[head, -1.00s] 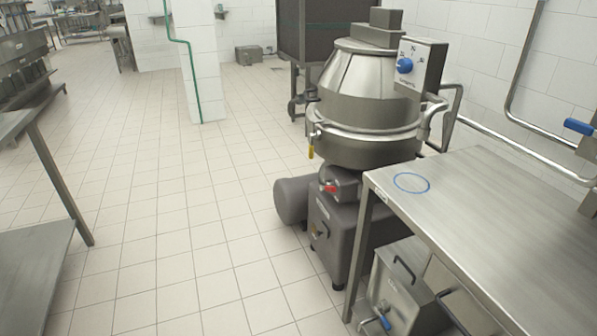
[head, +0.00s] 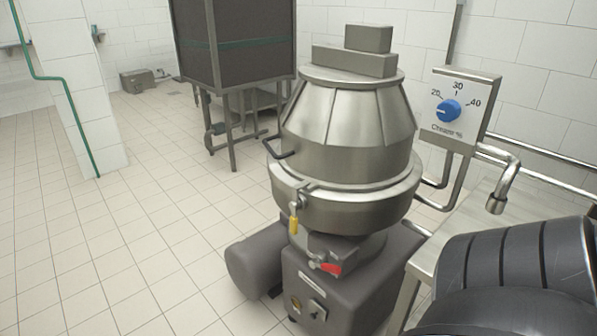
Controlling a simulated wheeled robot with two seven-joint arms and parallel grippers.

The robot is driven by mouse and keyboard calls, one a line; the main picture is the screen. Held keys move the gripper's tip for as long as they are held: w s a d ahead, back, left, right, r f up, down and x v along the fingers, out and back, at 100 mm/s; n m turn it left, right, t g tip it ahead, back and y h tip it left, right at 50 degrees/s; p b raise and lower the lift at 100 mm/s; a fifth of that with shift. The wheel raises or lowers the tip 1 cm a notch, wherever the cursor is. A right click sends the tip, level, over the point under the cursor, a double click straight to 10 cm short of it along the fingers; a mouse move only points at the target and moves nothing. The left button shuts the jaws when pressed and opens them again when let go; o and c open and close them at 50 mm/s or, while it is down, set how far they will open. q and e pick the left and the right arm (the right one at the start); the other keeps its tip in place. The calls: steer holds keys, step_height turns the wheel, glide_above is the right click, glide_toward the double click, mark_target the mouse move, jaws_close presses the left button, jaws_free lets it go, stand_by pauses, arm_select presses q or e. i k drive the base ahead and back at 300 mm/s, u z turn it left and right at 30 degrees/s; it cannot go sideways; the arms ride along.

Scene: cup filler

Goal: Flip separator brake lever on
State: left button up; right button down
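The steel separator (head: 345,130) stands in the middle of the head view on a grey base (head: 340,290). A small lever with a yellow handle (head: 293,226) hangs down at the left front of its bowl. A red-handled lever (head: 330,268) sits lower, just above the base. I cannot tell from the picture which one is the brake lever. A dark switch on a small plate (head: 314,308) is on the front of the base. Neither gripper is in view. A dark ribbed part of my arm fills the lower right corner.
A panel with a blue cream dial (head: 449,111) stands to the right of the separator, above a steel spout (head: 497,203). A steel table (head: 480,210) is at the right. A grey motor drum (head: 262,265) sticks out left of the base. Tiled floor at left is clear.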

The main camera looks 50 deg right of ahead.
mark_target(315, 262)
steer(key=z, duration=0.7)
steer(key=i, duration=1.2)
steer(key=z, duration=0.9)
